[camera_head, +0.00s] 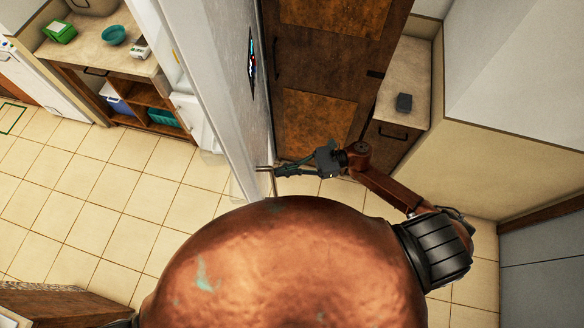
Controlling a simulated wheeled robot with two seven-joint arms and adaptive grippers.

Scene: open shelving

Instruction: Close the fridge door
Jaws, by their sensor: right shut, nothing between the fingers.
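The fridge door (213,80) stands open, its edge toward me, running down the middle of the head view. Its inner side with white door bins (192,118) faces left. Its grey outer face, with a dark display (252,62), faces right. My right gripper (266,170) is shut and empty. It points left at the outer face, close to the door's lower end in the picture; I cannot tell whether it touches. My left gripper is out of view.
A brown wooden cabinet (330,75) stands to the right of the door. A counter (412,75) with a small dark box (404,102) is farther right. At left, a shelving unit (148,95) stands beyond clear tiled floor (90,190).

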